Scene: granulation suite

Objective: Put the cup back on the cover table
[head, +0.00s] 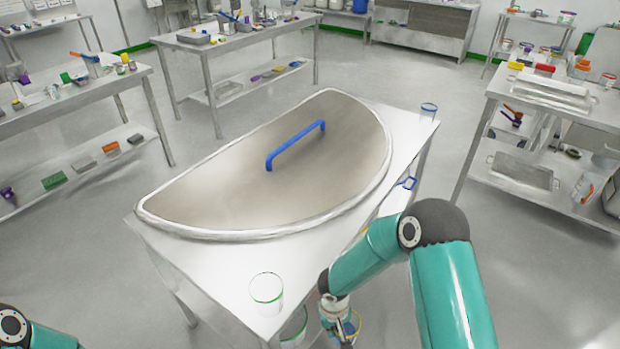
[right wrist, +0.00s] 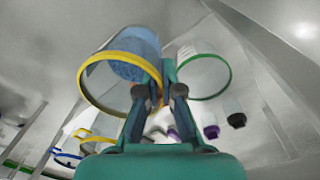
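The cover table (head: 405,128) carries a half-round steel cover (head: 235,165) with a blue handle (head: 296,146). A green-rimmed clear cup (head: 267,291) stands at its near corner, and a blue-rimmed cup (head: 428,112) at its far right corner. My right gripper (head: 338,320) is beside the near end of the table. A yellow-rimmed cup (right wrist: 112,75) with blue contents is right at its fingers (right wrist: 162,92). The fingers are a small gap apart with the rim close by; whether they grip it is unclear. My left gripper is out of view; only its arm shows.
Below the tabletop are another green-rimmed cup (head: 293,327) and a blue-rimmed cup (head: 409,183). A side table with trays (head: 548,95) stands at right; cluttered benches stand at left (head: 70,98) and back (head: 250,38). Open floor lies between.

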